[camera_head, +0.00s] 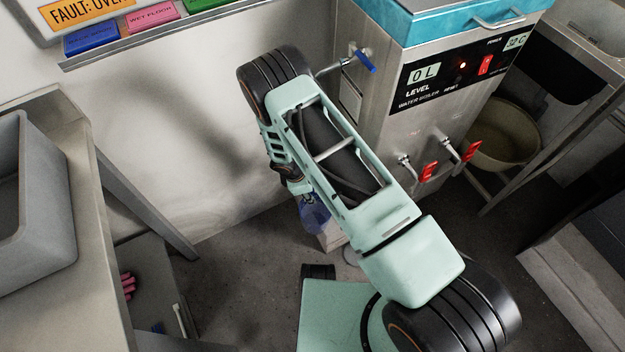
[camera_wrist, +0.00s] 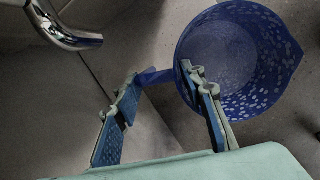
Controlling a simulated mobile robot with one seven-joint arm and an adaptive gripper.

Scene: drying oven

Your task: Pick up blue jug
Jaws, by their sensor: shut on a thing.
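The blue jug (camera_wrist: 236,58) is a round, speckled, see-through vessel. In the wrist view I look down into its open mouth, and it looks empty. Its handle (camera_wrist: 157,76) points left, between the two fingers of my gripper (camera_wrist: 160,78). In the head view my arm hides much of the jug (camera_head: 315,216), which shows below the arm in front of the wall. I cannot tell whether it is clear of what is beneath it.
The steel water boiler (camera_head: 378,128) stands to the right, with a blue-handled tap (camera_head: 364,61) on its side and red taps (camera_head: 428,171) in front. A metal spout (camera_wrist: 72,36) is near in the wrist view. A counter with a grey bin (camera_head: 40,210) is at left.

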